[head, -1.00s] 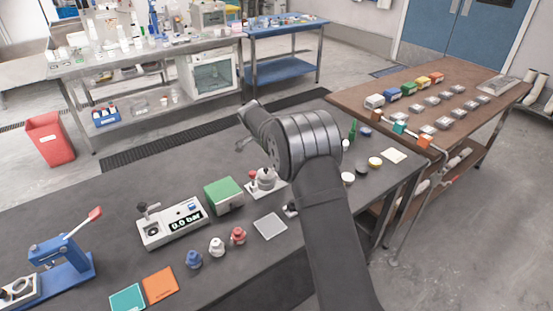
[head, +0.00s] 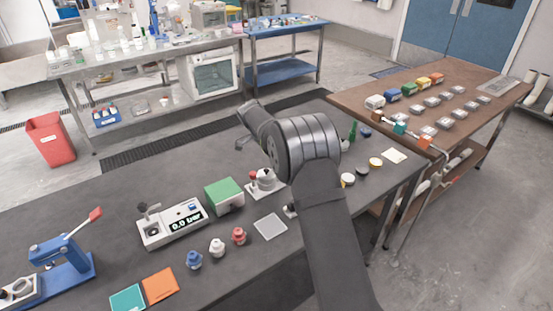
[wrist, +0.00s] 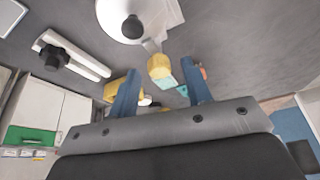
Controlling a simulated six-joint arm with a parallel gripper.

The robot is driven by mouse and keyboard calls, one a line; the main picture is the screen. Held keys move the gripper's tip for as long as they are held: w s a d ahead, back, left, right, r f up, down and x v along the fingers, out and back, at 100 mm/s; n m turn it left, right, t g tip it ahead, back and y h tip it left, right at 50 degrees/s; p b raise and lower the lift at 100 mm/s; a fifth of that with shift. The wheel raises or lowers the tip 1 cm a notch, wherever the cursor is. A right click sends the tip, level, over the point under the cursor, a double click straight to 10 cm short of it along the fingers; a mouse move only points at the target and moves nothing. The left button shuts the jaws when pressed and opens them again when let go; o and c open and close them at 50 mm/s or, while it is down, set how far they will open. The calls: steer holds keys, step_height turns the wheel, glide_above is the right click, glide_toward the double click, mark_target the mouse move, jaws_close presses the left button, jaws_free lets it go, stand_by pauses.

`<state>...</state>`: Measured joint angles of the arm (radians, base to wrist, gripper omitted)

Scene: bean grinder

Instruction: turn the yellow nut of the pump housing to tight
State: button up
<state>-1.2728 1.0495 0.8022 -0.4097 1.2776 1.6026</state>
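In the wrist view a yellow nut-like piece (wrist: 160,66) with a pale teal end sits at the end of a light neck on a white round body with a black knob (wrist: 132,27); this looks like the pump housing (wrist: 150,12). My gripper (wrist: 161,68) has its two blue fingers apart, one on each side of the yellow piece, with visible gaps. I cannot tell how far it is in depth. In the head view a white and grey fitting with a red knob (head: 263,183) stands beside my arm, which hides my gripper there.
A green-topped box (head: 224,195), a gauge box reading 0.0 bar (head: 173,226) and a blue press (head: 62,270) stand on the dark bench. Blue, white and red small knobs (head: 239,236) stand near its front. Another yellow thing (wrist: 114,88) shows behind the left finger.

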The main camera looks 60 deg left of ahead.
steer(key=v, duration=1.7)
steer(key=shift+r, duration=0.2)
steer(key=shift+f, duration=0.1)
steer(key=x, duration=1.7)
steer(key=shift+f, duration=0.15)
